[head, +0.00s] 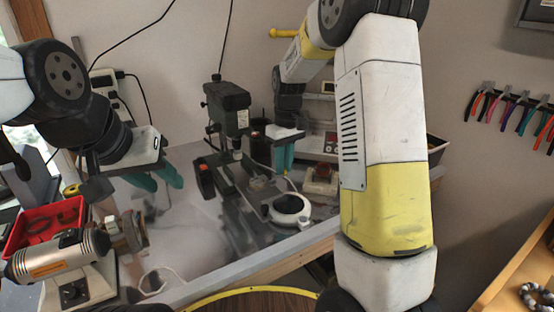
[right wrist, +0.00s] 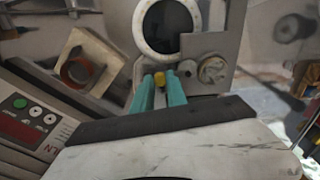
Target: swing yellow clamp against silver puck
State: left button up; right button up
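A small yellow piece (right wrist: 158,79), which looks like the yellow clamp, shows between the teal fingertips of my right gripper (right wrist: 160,76) in the right wrist view. The fingers stand apart on either side of it; I cannot tell if they touch it. A round silver knob-like disc (right wrist: 212,69), likely the silver puck, sits just right of it on a grey plate. In the head view my right gripper (head: 284,158) points down above a white round device (head: 290,208); clamp and puck are not clear there. My left gripper (head: 167,184) is open and empty, away to the left.
A green drill press (head: 229,110) stands on the grey bench between my grippers. A red tray (head: 45,222) and a bench grinder (head: 60,255) are at the left. In the right wrist view a white ring with a dark centre (right wrist: 140,28) is beyond the fingers.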

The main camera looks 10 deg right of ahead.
grip_shut()
jog(key=shift+s+d+m, duration=0.15)
jog(key=shift+s+m, duration=0.25)
jog(key=shift+m, duration=0.5)
jog(key=s+m, duration=0.1)
jog(key=m, duration=0.2)
jog(key=shift+s+m, duration=0.2)
jog(key=shift+m, duration=0.1)
jog(key=m, duration=0.1)
jog(key=s+m, duration=0.1)
jog(key=shift+m, duration=0.3)
jog(key=shift+s+a+m+t, duration=0.2)
jog(key=shift+s+m, duration=0.1)
jog(key=shift+m, duration=0.55)
jog(key=shift+s+a+m+t, duration=0.15)
jog(key=shift+s+m, duration=0.15)
jog(key=shift+m, duration=0.55)
jog(key=o, duration=0.8)
grip_release()
